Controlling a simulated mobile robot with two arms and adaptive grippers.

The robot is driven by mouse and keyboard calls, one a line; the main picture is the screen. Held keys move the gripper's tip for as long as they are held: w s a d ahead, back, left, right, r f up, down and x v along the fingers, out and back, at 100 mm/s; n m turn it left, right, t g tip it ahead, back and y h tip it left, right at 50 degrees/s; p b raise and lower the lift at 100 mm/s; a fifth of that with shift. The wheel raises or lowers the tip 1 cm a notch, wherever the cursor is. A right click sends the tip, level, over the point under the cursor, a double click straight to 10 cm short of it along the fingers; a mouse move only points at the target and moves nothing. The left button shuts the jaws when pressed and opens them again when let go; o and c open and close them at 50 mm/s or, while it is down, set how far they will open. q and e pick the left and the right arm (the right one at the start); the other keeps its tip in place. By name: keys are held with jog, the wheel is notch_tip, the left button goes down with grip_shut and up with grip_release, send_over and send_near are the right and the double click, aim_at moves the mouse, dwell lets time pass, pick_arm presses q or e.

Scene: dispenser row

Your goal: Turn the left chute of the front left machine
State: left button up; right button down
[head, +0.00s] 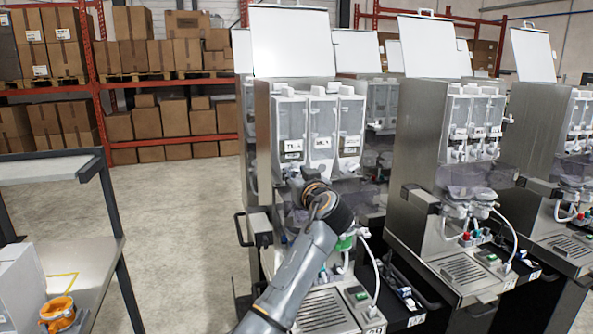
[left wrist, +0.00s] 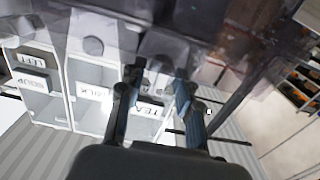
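The front left machine (head: 262,140) stands in the middle of the head view, a steel cabinet with three clear canisters (head: 322,125) under a raised white lid. My left gripper (head: 338,207) is at its front, just below the canisters. The arm's wrist hides the fingertips and the left chute there. In the left wrist view the two dark fingers (left wrist: 157,90) are apart, below the canister marked TEA (left wrist: 148,108). A MILK canister (left wrist: 95,92) is beside it. Smoky clear plastic blurs the chutes, so I cannot tell whether a finger touches one. My right gripper is not in view.
More machines (head: 455,150) stand close on the right. A white hose (head: 372,265) and a drip grille (head: 322,310) are below my gripper. A metal cart (head: 85,255) with an orange round thing (head: 60,314) stands at left. The floor (head: 180,230) between is clear.

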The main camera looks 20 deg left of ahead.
pick_arm(q)
grip_shut()
